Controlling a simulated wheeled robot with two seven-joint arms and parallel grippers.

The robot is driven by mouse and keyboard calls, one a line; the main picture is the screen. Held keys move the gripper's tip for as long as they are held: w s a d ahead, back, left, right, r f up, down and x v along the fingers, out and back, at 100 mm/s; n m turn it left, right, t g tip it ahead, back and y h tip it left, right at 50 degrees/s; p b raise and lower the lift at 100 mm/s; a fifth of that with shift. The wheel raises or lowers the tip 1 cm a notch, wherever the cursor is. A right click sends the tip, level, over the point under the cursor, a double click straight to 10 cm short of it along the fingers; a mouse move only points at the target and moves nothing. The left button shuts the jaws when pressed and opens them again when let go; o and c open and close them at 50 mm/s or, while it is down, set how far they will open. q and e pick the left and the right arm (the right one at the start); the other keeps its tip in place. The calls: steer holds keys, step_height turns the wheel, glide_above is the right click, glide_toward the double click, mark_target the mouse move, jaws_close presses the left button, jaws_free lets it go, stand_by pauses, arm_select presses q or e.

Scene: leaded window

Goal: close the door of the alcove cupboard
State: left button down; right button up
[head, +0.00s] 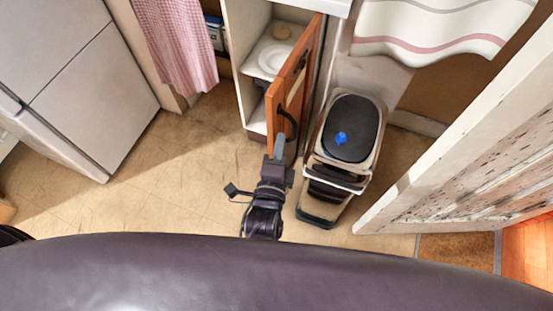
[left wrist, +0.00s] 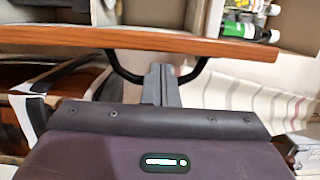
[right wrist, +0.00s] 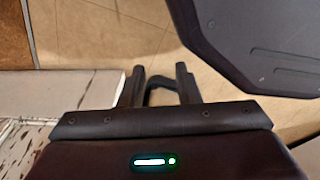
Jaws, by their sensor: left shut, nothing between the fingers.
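The alcove cupboard (head: 256,98) stands open, with its shelves showing. Its orange-brown wooden door (head: 300,72) is swung out toward me, seen nearly edge-on; its edge also crosses the left wrist view (left wrist: 80,38). The door has a dark bow handle (head: 293,119), also seen in the left wrist view (left wrist: 123,72). My left gripper (head: 279,142) is shut and empty. Its fingertips (left wrist: 163,70) lie at the handle, between its two ends in that view; I cannot tell whether they touch. My right gripper (right wrist: 158,83) is open, over the floor.
A bin with a dark lid (head: 350,125) and a blue item (head: 341,138) on it stands close right of the door. A plate (head: 272,60) sits on a cupboard shelf. A white fridge (head: 85,70) is left. Floor (head: 180,165) is clear between fridge and cupboard. A worn door (head: 460,150) is right.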

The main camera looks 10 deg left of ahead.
arm_select(q)
steer(key=shift+w, duration=1.2)
